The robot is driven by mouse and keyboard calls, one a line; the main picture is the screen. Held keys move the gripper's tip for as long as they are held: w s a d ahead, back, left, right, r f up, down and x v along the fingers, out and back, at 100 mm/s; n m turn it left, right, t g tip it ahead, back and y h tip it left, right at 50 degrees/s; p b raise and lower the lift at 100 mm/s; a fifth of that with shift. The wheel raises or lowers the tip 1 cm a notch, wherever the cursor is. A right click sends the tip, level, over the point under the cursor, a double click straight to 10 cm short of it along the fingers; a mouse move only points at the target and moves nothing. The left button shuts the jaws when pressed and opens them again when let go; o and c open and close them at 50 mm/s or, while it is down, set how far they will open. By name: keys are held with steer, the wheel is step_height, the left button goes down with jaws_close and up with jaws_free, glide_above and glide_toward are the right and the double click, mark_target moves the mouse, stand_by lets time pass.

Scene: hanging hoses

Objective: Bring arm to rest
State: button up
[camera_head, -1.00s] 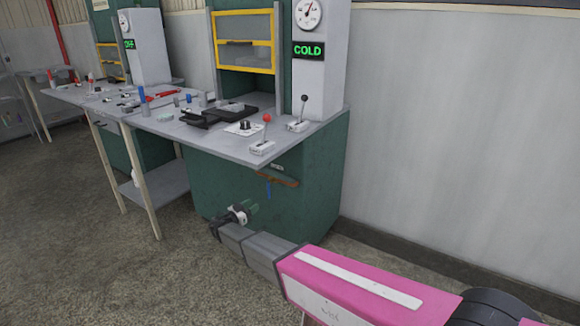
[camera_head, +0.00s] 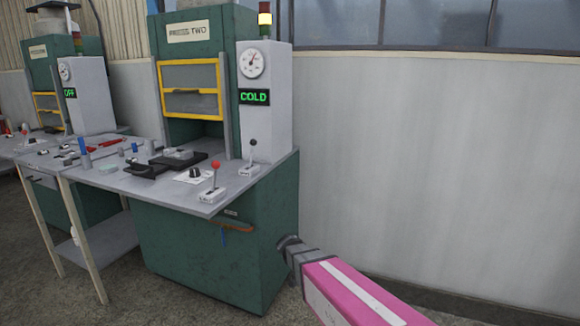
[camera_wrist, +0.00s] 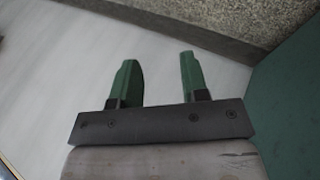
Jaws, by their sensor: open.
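My gripper (camera_wrist: 157,78) shows in the wrist view with two green fingers standing apart and nothing between them. Behind the fingers are the pale wall and a strip of speckled floor, with a green panel at the right edge. In the head view my pink arm reaches in from the bottom right, and its dark end is low beside the right side of the green press cabinet (camera_head: 190,250). The fingers are too small or hidden to make out there.
The press labelled PRESS TWO (camera_head: 197,60) has a display (camera_head: 259,97) reading COLD and a yellow-framed guard (camera_head: 190,90). Its grey worktop (camera_head: 140,183) bears a red-knobbed lever (camera_head: 214,175) and several tools. Another press (camera_head: 50,70), reading OFF, stands left. The wall at right is bare.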

steer(key=s+d+r+n+g+y, duration=0.1)
steer(key=s+d+r+y, duration=0.3)
steer(key=s+d, duration=0.6)
steer(key=shift+s+d+n+y, duration=0.15)
steer(key=shift+s+n+y, duration=0.6)
steer(key=shift+y, duration=0.65)
